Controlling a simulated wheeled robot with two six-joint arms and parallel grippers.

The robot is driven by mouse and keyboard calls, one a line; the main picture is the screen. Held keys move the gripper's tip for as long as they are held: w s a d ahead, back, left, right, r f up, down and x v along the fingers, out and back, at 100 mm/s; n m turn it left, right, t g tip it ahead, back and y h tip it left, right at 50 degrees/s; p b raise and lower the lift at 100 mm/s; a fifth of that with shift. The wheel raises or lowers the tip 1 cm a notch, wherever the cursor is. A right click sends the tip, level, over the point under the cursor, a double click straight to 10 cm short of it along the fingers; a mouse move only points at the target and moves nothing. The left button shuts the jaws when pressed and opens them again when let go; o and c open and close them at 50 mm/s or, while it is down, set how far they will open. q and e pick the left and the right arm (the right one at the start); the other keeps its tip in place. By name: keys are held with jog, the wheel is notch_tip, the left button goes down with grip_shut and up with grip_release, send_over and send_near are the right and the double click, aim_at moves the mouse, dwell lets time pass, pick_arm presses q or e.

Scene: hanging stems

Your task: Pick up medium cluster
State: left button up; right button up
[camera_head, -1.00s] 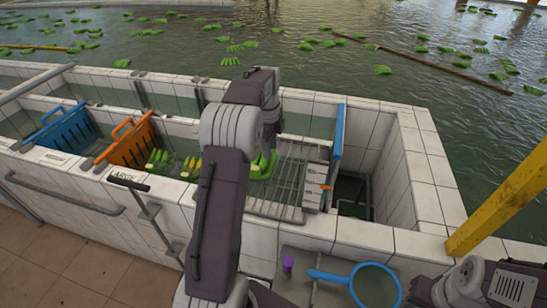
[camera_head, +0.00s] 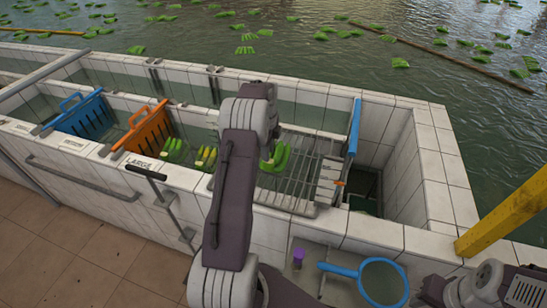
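Three green banana clusters lie in the front trough. One (camera_head: 174,151) is at the left, a yellower one (camera_head: 206,157) is in the middle, and one (camera_head: 276,158) lies on the slatted metal rack to the right of my arm. I cannot tell by size which is the medium one. My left arm rises through the middle of the view, and its upper end (camera_head: 249,112) stands over the trough beside the right cluster. The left gripper's fingers are hidden behind the arm, so their state and any contact with a cluster do not show. My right gripper is out of view.
Labels on the tiled rim read MEDIUM (camera_head: 72,146) and LARGE (camera_head: 138,162). A blue net (camera_head: 381,261) and purple item (camera_head: 298,257) are at front right. A yellow post (camera_head: 505,222) is right.

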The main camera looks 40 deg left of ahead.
aim_at(274, 155)
pick_arm(q)
jog(key=f+p, duration=0.1)
jog(key=f, duration=0.3)
jog(key=shift+d+p, duration=0.2)
jog(key=shift+p, duration=0.15)
jog(key=shift+w+a+f, duration=0.1)
jog(key=shift+f, duration=0.3)
grip_shut()
jog(key=shift+w+r, duration=0.1)
